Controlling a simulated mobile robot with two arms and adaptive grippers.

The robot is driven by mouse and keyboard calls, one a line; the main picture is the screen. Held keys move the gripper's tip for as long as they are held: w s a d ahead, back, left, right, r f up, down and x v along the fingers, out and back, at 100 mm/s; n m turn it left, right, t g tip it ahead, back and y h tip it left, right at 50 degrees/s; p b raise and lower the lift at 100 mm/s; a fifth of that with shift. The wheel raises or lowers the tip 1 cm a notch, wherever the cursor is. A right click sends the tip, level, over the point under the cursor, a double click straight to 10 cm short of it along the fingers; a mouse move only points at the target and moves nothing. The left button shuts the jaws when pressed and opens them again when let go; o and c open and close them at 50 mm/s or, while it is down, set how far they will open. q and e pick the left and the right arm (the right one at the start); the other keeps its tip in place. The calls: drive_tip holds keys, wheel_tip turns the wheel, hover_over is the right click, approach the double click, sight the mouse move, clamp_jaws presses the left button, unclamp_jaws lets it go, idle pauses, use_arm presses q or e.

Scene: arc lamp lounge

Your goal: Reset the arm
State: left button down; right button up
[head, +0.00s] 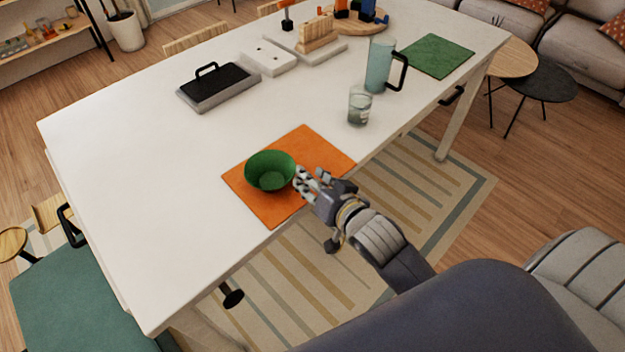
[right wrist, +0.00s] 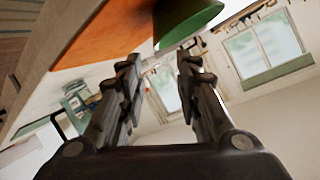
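My right gripper (head: 308,178) is beside the right side of a green bowl (head: 270,172). The bowl stands upright and looks empty on an orange placemat (head: 272,216) near the table's edge. In the right wrist view, the two fingers of the gripper (right wrist: 158,65) are apart with nothing between them. The bowl (right wrist: 185,18) and the orange mat (right wrist: 105,32) show beyond the fingertips there. I cannot tell whether a fingertip touches the bowl. My left gripper is not in view.
On the white table (head: 130,150) stand a glass (head: 359,108), a blue-grey pitcher (head: 378,68), a green placemat (head: 437,56) and a black-topped tray with a handle (head: 215,88). The table's left part is clear. A grey armchair (head: 585,265) is at the right.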

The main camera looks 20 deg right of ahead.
idle(0.5)
drive_tip(key=s+f+n+g+h, duration=0.1)
drive_tip(key=s+f+n+g, duration=0.3)
drive_tip(key=s, duration=0.7)
drive_tip(key=s+f+n+g, duration=0.3)
drive_tip(key=s+f+g, duration=0.3)
drive_tip(key=s, duration=0.5)
wheel_tip(320, 180, down, 30)
drive_tip(key=s+r+g+b, duration=0.1)
drive_tip(key=b, duration=0.1)
drive_tip(key=s+d+f+b, duration=0.1)
drive_tip(key=s+f, duration=0.7)
drive_tip(key=s+d+f+g+b, duration=0.1)
drive_tip(key=s+d+f, duration=0.1)
drive_tip(key=s+f, duration=0.6)
drive_tip(key=shift+s+d+f+g, duration=0.3)
drive_tip(key=shift+s+f, duration=0.1)
drive_tip(key=shift+f, duration=0.4)
